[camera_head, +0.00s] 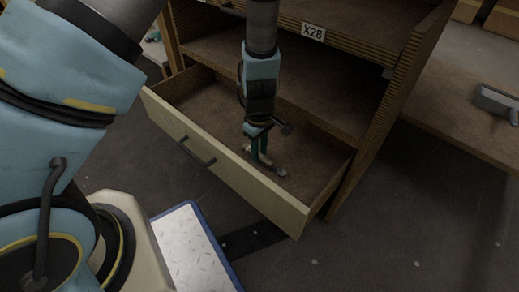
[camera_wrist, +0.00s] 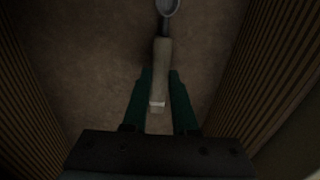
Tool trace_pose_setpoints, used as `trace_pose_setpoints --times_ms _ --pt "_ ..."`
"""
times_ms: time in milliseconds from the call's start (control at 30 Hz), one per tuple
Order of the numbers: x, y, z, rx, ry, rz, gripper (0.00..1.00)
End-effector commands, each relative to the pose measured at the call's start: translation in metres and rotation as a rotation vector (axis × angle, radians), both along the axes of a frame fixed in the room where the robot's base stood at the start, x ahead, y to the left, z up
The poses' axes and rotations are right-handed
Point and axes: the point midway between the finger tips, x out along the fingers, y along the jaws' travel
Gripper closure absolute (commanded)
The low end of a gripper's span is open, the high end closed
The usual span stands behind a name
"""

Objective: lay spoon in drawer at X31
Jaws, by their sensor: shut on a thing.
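The drawer (camera_head: 236,180) is pulled out at the bottom of a wooden shelf unit, its pale front and dark handle facing me. My gripper (camera_head: 262,160) points down inside the drawer, near its front right part. In the wrist view my gripper's green fingers (camera_wrist: 160,85) are shut on the pale handle of the spoon (camera_wrist: 160,65). The spoon's grey bowl (camera_wrist: 167,6) reaches past the fingertips, partly cut off by the frame's top edge. In the head view the spoon (camera_head: 281,172) shows low near the drawer floor; I cannot tell whether it touches.
A label X28 (camera_head: 312,32) is on the shelf edge above the drawer; no X31 label is readable. Ribbed drawer walls (camera_wrist: 270,70) stand on both sides of my gripper. A brown table (camera_head: 450,90) with a grey object (camera_head: 496,103) stands at the right.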

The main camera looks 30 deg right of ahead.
Motion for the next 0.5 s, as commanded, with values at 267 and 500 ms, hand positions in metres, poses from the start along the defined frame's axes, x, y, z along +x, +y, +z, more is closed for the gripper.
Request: trace_pose_setpoints --times_ms 267,500 --pt "0.0001 -0.0001 0.0005 0.0 0.0 0.0 1.0" --pt "0.0002 0.0 0.0005 0.0 0.0 0.0 0.63"
